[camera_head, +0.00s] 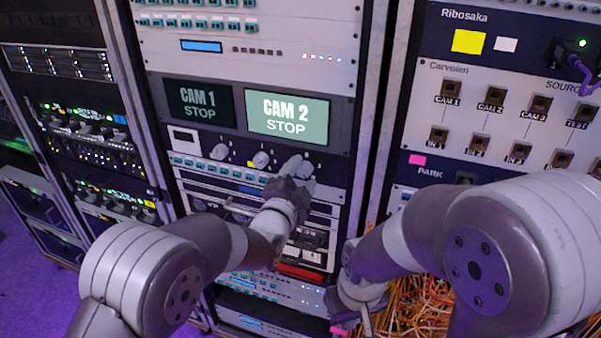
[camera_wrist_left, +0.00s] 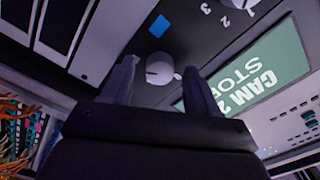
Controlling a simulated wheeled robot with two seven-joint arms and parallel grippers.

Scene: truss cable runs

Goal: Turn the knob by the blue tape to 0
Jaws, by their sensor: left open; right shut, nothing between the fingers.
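A round white knob (camera_wrist_left: 160,69) sits between the open fingers of my left gripper (camera_wrist_left: 160,64) in the left wrist view. A blue tape square (camera_wrist_left: 159,26) is on the dark panel close to that knob. In the head view my left gripper (camera_head: 292,172) is at the rightmost knob (camera_head: 306,170) below the CAM 2 screen and hides the blue tape there. Whether the fingers touch the knob, and which number it points to, I cannot tell. My right gripper (camera_head: 360,312) is shut and empty, low in front of the rack.
Two more white knobs (camera_head: 261,159) stand in the same row to the left, one with yellow tape beside it. The CAM 1 (camera_head: 199,105) and CAM 2 (camera_head: 287,114) screens both read STOP. Orange cables (camera_head: 425,302) hang at lower right.

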